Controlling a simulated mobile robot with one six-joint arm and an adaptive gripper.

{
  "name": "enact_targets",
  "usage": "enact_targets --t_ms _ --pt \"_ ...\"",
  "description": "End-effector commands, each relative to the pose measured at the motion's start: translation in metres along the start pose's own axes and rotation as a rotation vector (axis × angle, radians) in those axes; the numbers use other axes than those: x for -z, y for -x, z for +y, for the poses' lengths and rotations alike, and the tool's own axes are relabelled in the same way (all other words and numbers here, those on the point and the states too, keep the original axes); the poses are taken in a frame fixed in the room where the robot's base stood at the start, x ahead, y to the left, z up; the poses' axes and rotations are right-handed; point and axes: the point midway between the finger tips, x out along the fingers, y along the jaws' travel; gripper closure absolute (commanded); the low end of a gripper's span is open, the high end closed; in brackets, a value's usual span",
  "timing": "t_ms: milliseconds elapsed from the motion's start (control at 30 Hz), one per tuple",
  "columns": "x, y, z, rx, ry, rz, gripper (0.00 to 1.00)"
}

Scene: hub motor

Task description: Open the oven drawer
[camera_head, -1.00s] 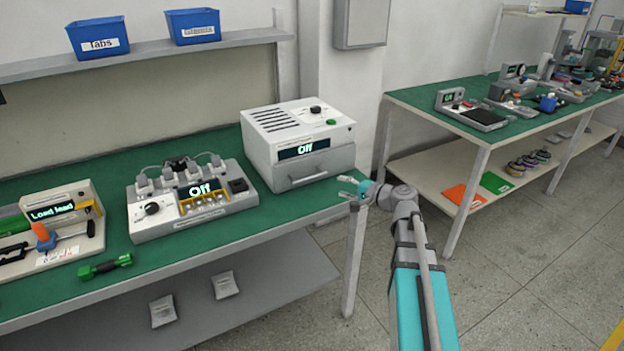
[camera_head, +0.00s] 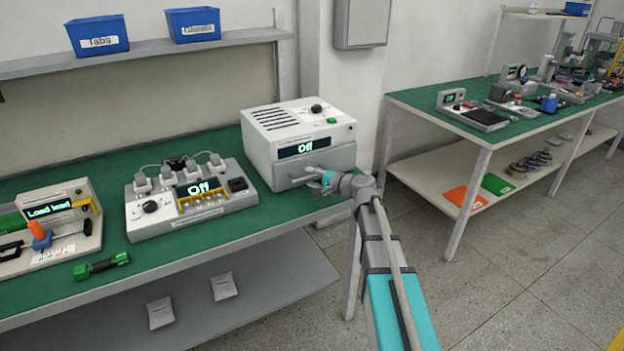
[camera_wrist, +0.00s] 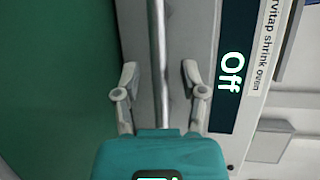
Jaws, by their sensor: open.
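The oven (camera_head: 300,140) is a white-grey box on the green bench, with a lit display reading "Off". Its drawer (camera_head: 285,176) is the grey lower front, and it looks shut. The drawer's bar handle shows in the wrist view (camera_wrist: 159,60) as a thin metal rod running between my fingers. My gripper (camera_head: 314,174) is at the front of the drawer, by the handle. In the wrist view my gripper (camera_wrist: 159,85) has its two fingers apart, one on each side of the rod, with gaps on both sides. The arm hides part of the oven's lower right.
A grey unit (camera_head: 190,198) with another "Off" display stands left of the oven. A green tool (camera_head: 102,265) lies near the bench's front edge. A second bench (camera_head: 440,125) stands to the right. Open floor (camera_head: 530,265) lies in front.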

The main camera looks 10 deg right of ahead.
Motion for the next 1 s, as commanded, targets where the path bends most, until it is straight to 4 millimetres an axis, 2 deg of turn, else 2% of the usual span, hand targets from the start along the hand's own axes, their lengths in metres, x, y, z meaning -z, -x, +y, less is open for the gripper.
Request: enact_targets --t_ms 133,433,700,733,933,967,1000 --pt "0.0001 -0.0060 0.0001 0.000 0.000 0.000 0.46" --pt "0.0000 -0.0061 -0.0001 0.000 0.000 0.001 0.46" --pt "0.0001 -0.0059 0.0000 0.000 0.000 0.001 0.96" --pt "0.0002 -0.0059 0.0000 0.000 0.000 0.001 1.00" --pt "0.0002 -0.0059 0.0000 0.000 0.000 0.001 1.00" --pt "0.0080 -0.0008 0.0003 0.000 0.000 0.002 1.00" --pt "0.0043 -0.0027 0.0003 0.000 0.000 0.001 1.00"
